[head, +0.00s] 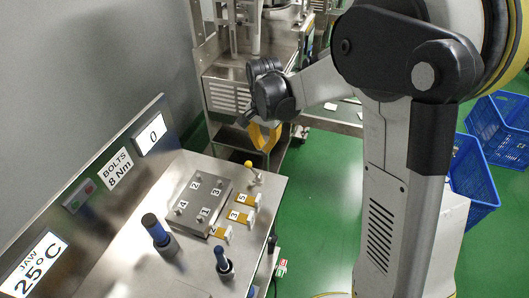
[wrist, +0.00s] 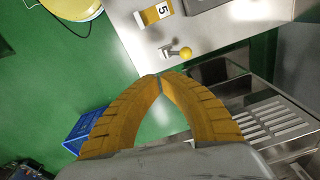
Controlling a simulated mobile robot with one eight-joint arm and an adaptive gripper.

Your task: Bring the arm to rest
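My gripper (head: 265,150) hangs at the end of my raised arm in the head view, just beyond the right back corner of the steel bench. Its yellow fingers point down, partly edge-on. In the wrist view the two curved fingers of my gripper (wrist: 159,76) meet at their tips, with nothing between them. The tips appear clear of the bench and apart from the small yellow-knobbed lever (wrist: 181,53), which also shows in the head view (head: 251,168).
The steel bench (head: 265,185) carries a numbered plate (head: 206,200), yellow numbered tags (head: 240,216) and two blue-handled tools (head: 156,230). A steel machine (head: 225,90) stands behind.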

